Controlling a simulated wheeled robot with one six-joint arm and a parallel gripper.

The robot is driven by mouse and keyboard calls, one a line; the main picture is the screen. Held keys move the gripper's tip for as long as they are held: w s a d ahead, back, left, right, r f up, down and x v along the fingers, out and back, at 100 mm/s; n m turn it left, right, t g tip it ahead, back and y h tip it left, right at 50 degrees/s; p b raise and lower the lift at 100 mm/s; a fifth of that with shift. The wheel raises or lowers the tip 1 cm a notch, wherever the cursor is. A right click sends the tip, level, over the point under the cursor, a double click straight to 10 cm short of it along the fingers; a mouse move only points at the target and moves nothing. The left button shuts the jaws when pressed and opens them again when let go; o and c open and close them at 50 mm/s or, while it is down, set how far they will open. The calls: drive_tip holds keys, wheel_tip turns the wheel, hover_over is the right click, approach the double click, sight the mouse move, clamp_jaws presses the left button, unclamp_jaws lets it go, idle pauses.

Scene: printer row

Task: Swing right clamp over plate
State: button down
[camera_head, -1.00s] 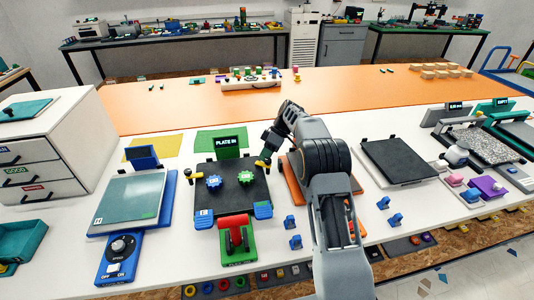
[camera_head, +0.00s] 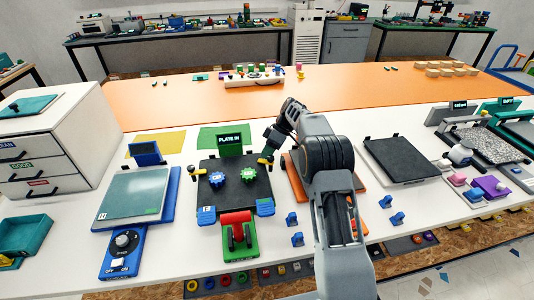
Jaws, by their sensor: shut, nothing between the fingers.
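The dark plate (camera_head: 235,198) lies flat on the table in front of a green sign reading "PLATE IN" (camera_head: 230,139). The right clamp (camera_head: 264,161) has a yellow knob and stands at the plate's back right corner. The left clamp (camera_head: 196,172), also with yellow ends, stands at the back left corner. My gripper (camera_head: 269,150) is shut and empty, right beside the right clamp. The arm hides part of the orange piece to the right, and I cannot tell whether the fingers touch the clamp.
A green block with a red handle (camera_head: 237,222) stands at the plate's front edge. A blue-based unit with a glass top (camera_head: 133,194) is to the left. Small blue pieces (camera_head: 292,219) and a dark flat bed (camera_head: 402,160) are to the right.

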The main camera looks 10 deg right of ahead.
drive_tip(key=shift+s+f, duration=0.1)
drive_tip(key=shift+s, duration=0.05)
drive_tip(key=shift+s+d+f+b, duration=0.2)
drive_tip(key=shift+s+d+b, duration=0.15)
drive_tip(key=shift+b, duration=0.25)
drive_tip(key=shift+s+d, duration=0.1)
drive_tip(key=shift+d, duration=0.05)
drive_tip(key=shift+r+p, duration=0.3)
drive_tip(key=shift+p, duration=0.1)
drive_tip(key=p+v, duration=0.8)
drive_tip(key=v, duration=0.2)
drive_tip(key=shift+w, duration=0.4)
